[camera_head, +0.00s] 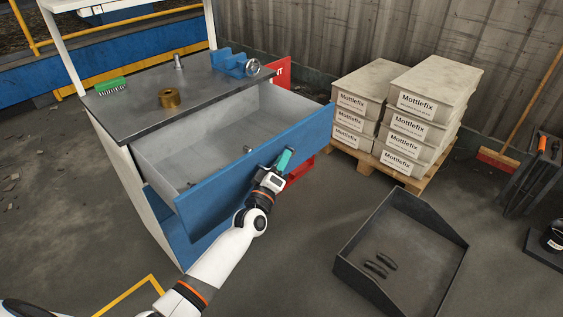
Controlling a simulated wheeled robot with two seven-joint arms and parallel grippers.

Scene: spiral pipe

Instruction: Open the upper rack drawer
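The upper rack drawer (215,189) is pulled far out of the workbench rack (140,115). It has a blue front and a grey inside. My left gripper (283,160) is at the outer face of the drawer front, right of its middle, with a teal part at its tip. The gripper and wrist cover the handle area, so I cannot tell whether the fingers are closed on a handle. Below, a lower blue front (163,222) is partly hidden behind the open drawer. My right gripper is not in view.
A dark open bin (420,235) with several dark pieces stands on the floor at right. Mottlefix boxes (421,101) are stacked on a pallet behind it.

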